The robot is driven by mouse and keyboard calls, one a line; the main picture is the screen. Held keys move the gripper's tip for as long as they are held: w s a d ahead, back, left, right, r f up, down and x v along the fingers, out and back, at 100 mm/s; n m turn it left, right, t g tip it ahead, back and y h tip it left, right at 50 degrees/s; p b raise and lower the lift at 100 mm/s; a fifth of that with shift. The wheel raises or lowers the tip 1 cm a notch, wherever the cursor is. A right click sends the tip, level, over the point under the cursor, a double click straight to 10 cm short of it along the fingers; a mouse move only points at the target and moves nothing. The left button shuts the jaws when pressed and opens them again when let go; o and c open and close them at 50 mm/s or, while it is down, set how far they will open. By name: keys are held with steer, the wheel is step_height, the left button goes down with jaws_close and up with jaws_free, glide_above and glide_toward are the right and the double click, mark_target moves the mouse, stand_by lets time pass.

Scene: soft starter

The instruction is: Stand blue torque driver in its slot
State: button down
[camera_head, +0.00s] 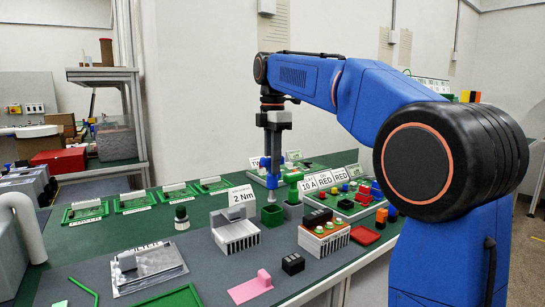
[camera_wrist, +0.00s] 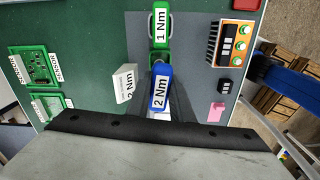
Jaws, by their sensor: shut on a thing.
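The blue torque driver (camera_head: 272,180) hangs upright below my gripper (camera_head: 273,155), which is shut on it. In the wrist view the blue driver (camera_wrist: 161,92) shows its "2 Nm" label. A green-rimmed square slot (camera_head: 272,215) stands below the driver, close to the "2 Nm" sign (camera_head: 241,197); the sign also shows in the wrist view (camera_wrist: 125,83). The driver's lower end looks just above or at the slot; I cannot tell whether it has entered.
A white finned block (camera_head: 236,234) stands in front of the slot. An orange unit with green buttons (camera_head: 324,235) is to the right. A black block (camera_head: 293,264) and a pink piece (camera_head: 253,287) lie nearer.

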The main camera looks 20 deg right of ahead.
mark_target(273, 182)
steer(key=shift+f, duration=3.25)
steer(key=c, duration=1.5)
jaws_free()
